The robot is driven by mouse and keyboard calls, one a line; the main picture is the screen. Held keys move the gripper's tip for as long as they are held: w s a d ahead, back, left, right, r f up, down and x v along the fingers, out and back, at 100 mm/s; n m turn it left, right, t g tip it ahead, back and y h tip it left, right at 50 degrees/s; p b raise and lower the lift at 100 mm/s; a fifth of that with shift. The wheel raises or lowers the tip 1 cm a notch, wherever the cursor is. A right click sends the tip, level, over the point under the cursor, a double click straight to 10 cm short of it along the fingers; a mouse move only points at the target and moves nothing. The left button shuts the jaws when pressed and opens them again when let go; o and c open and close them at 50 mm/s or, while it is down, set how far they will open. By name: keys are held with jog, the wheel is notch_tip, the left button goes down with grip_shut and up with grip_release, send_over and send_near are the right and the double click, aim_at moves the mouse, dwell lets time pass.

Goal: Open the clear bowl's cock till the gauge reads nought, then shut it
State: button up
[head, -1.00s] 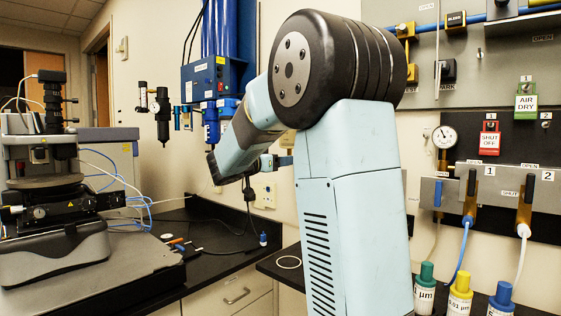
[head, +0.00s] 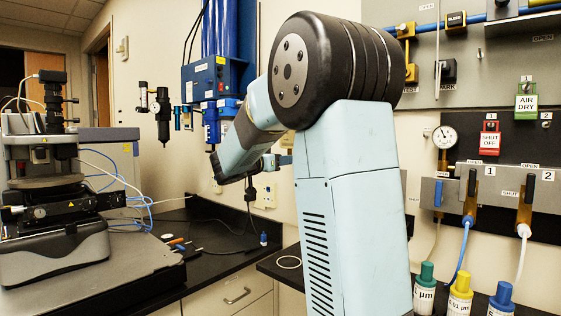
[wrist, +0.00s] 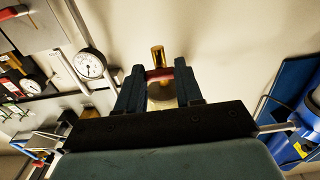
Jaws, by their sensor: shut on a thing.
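In the wrist view my gripper (wrist: 159,77) has its two dark fingers closed on a small red handle (wrist: 160,73). A brass fitting (wrist: 158,54) stands up just beyond the handle. A greyish round part, perhaps the clear bowl (wrist: 162,93), shows between the fingers, mostly hidden by the gripper's body. A white-faced gauge (wrist: 90,64) is at the left; its reading is too small to tell. In the head view my arm hides the fingers, the handle and the bowl. A wall gauge (head: 444,136) shows at the right; I cannot tell which gauge belongs to the bowl.
A second gauge (wrist: 31,88) and several fittings sit at the wrist view's left. A blue unit (wrist: 296,95) stands at its right. In the head view, a valve panel (head: 500,200) is at the right and the profiler (head: 50,180) at the left.

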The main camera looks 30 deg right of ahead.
jog(key=shift+n, duration=3)
jog(key=o, duration=1)
jog(key=shift+o, duration=0.2)
